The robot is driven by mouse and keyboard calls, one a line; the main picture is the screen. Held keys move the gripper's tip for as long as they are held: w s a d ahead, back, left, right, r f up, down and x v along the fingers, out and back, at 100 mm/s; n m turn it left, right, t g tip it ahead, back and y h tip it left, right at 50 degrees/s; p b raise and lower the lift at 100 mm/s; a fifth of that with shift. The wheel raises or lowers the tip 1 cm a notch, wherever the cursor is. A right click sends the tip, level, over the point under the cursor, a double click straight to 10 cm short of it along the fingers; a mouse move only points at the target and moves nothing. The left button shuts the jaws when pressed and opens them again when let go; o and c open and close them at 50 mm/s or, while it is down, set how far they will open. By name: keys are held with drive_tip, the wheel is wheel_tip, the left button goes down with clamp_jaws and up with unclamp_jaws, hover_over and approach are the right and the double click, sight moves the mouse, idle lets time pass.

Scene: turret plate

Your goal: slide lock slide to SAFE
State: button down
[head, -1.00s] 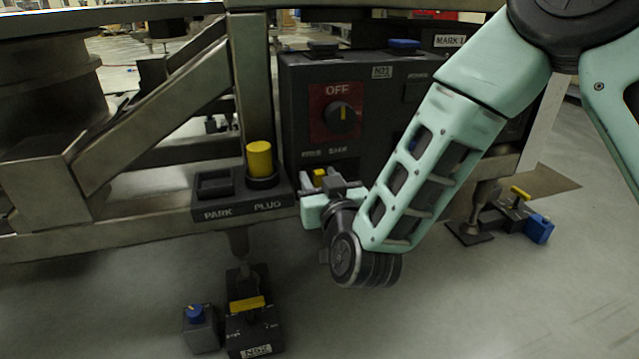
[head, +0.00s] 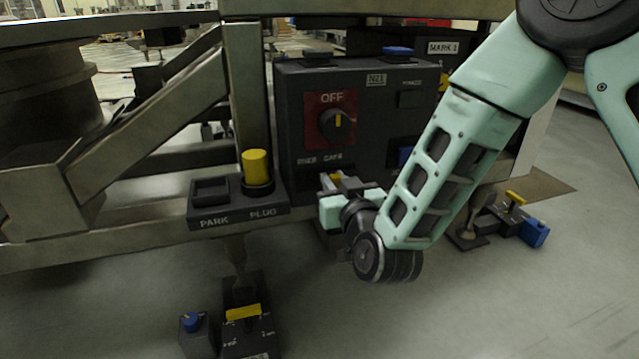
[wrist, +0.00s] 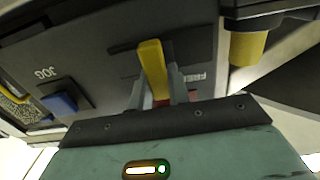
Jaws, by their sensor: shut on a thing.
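The lock slide is a yellow tab (wrist: 152,66) on the front of the dark control box (head: 290,120). In the head view a bit of its yellow (head: 337,178) shows below the FREE and SAFE lettering, nearer SAFE. My gripper (head: 334,184) is at the lower front of the box. In the wrist view my gripper (wrist: 155,90) has its two fingers on either side of the tab, shut on it. The SAFE lettering is not readable in the wrist view.
An OFF knob (head: 337,125) on a red plate sits above the slide. A yellow plug (head: 256,167) stands in a PARK/PLUG holder (head: 210,219) to the left. A blue JOG button (wrist: 62,102) is on the box's right side.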

drive_tip(key=shift+w+d, duration=0.1)
drive_tip(key=shift+d, duration=0.15)
drive_tip(key=c, duration=1.3)
unclamp_jaws()
drive_tip(key=shift+s, duration=0.4)
drive_tip(key=shift+p+v, duration=6.95)
drive_tip(key=shift+v, duration=1.4)
drive_tip(key=shift+d, duration=0.1)
